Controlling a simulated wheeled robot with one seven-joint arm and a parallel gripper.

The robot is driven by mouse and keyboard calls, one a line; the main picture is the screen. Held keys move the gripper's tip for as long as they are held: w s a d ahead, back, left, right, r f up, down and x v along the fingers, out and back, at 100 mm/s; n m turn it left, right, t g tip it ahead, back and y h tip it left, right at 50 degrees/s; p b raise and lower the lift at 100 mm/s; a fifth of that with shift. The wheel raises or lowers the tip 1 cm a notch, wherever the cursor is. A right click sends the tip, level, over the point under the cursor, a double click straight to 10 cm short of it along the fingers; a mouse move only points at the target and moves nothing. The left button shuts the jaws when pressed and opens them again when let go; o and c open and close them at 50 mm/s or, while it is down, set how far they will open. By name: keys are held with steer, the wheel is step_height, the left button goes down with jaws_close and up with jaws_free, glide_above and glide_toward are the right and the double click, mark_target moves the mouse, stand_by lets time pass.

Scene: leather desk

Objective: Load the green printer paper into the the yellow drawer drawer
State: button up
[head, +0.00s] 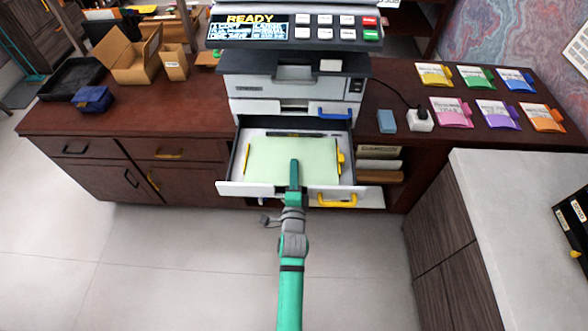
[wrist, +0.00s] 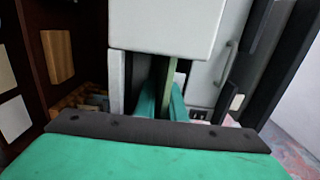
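The drawer with the yellow handle (head: 337,200) is pulled open at the bottom of the printer (head: 295,95). The green printer paper (head: 268,163) is a pale green stack, flat within the drawer's outline, between yellow guides (head: 341,158). I cannot tell whether it rests on the drawer floor. My gripper (head: 295,172) reaches over the drawer front, with one teal finger above the paper's near edge. In the wrist view, the fingers (wrist: 162,98) straddle the thin green paper edge (wrist: 168,82). Whether they press on it is unclear.
A drawer with a blue handle (head: 335,113) is closed just above. Coloured paper packs (head: 450,112) lie right of the printer, near a white plug (head: 420,120). Cardboard boxes (head: 130,58) stand at left. A pale counter (head: 505,195) is at right. The floor in front is clear.

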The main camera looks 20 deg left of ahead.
steer(key=v, duration=1.1)
steer(key=shift+w, duration=0.1)
stand_by(0.4)
